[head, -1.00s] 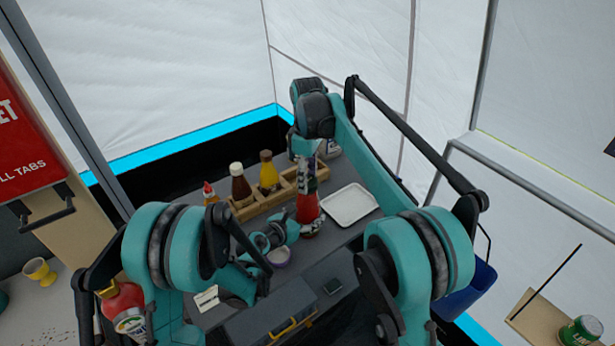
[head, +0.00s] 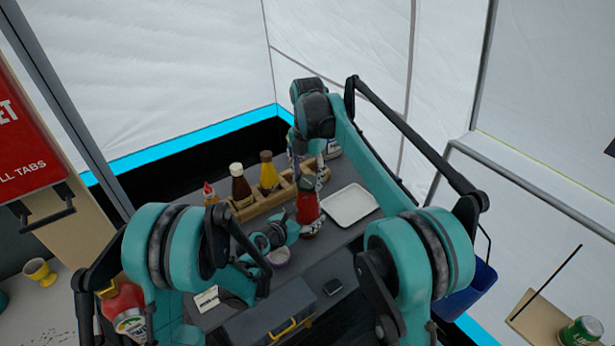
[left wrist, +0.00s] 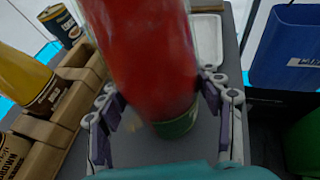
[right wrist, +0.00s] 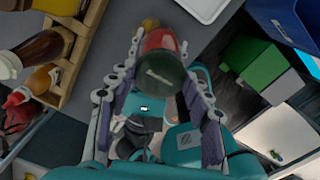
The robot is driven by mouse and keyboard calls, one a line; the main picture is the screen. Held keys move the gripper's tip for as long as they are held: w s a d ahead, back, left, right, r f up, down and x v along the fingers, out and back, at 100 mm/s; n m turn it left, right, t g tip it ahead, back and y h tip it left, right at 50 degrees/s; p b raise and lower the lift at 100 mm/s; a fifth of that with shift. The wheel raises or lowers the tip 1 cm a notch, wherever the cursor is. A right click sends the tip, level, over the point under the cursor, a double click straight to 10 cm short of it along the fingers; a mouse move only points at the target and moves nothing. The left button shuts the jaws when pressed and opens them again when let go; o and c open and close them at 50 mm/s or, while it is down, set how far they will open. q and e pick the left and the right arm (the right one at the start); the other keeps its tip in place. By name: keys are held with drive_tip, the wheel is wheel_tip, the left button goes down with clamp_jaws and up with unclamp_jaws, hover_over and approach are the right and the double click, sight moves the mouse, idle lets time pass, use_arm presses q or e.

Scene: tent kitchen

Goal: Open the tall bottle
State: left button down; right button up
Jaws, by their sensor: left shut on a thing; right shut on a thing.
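The tall red bottle (head: 308,208) stands upright on the dark counter (head: 340,240). My left gripper (head: 303,230) is shut on its lower body from the left. In the left wrist view the red bottle (left wrist: 145,50) fills the space between the fingers, with a green band at its base. My right gripper (head: 309,175) is above, pointing down, shut on the top of the bottle. In the right wrist view the dark green cap (right wrist: 163,76) lies between the fingers, with red bottle body beyond it. The fingers partly hide the neck.
A wooden rack (head: 245,212) with a brown bottle (head: 240,187) and a yellow bottle (head: 268,172) stands behind to the left. A white tray (head: 350,205) lies right of the bottle.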

sight(308, 181)
drive_tip(key=shift+r, duration=0.15)
drive_tip(key=shift+r, duration=0.95)
drive_tip(key=shift+r, duration=0.1)
drive_tip(key=shift+r, duration=1.9)
use_arm(q)
drive_tip(key=shift+c, duration=1.3)
unclamp_jaws()
